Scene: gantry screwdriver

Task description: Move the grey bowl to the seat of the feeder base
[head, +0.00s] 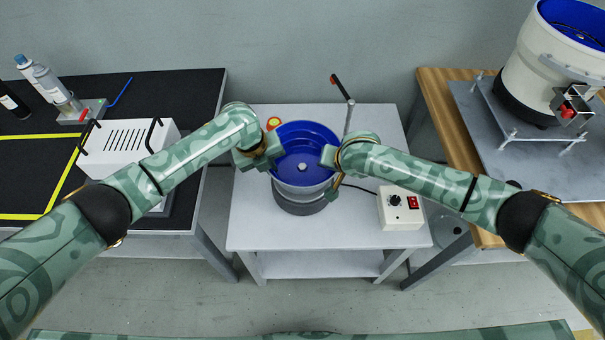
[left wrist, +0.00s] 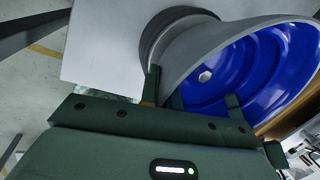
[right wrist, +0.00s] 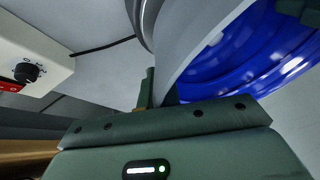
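The grey bowl (head: 303,186), blue inside, is at the middle table, directly above the dark round feeder base (head: 301,207). It looks level; whether it rests fully in the seat is not clear. My left gripper (head: 268,154) is at its left rim. In the left wrist view, its fingers (left wrist: 192,95) stand apart, one outside the grey wall and one in front of the blue inside. My right gripper (head: 331,172) is at the right rim. In the right wrist view, one finger shows against the outer wall; the grip itself is not clear. The bowl (right wrist: 195,60) fills the upper right there.
A control box (head: 401,208) with a knob and red switch stands right of the base. A thin post with a red-black handle (head: 341,92) rises behind. A red-yellow button (head: 273,123) is at back left. A white feeder (head: 535,70) stands on the right table. The middle table's front (head: 320,238) is clear.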

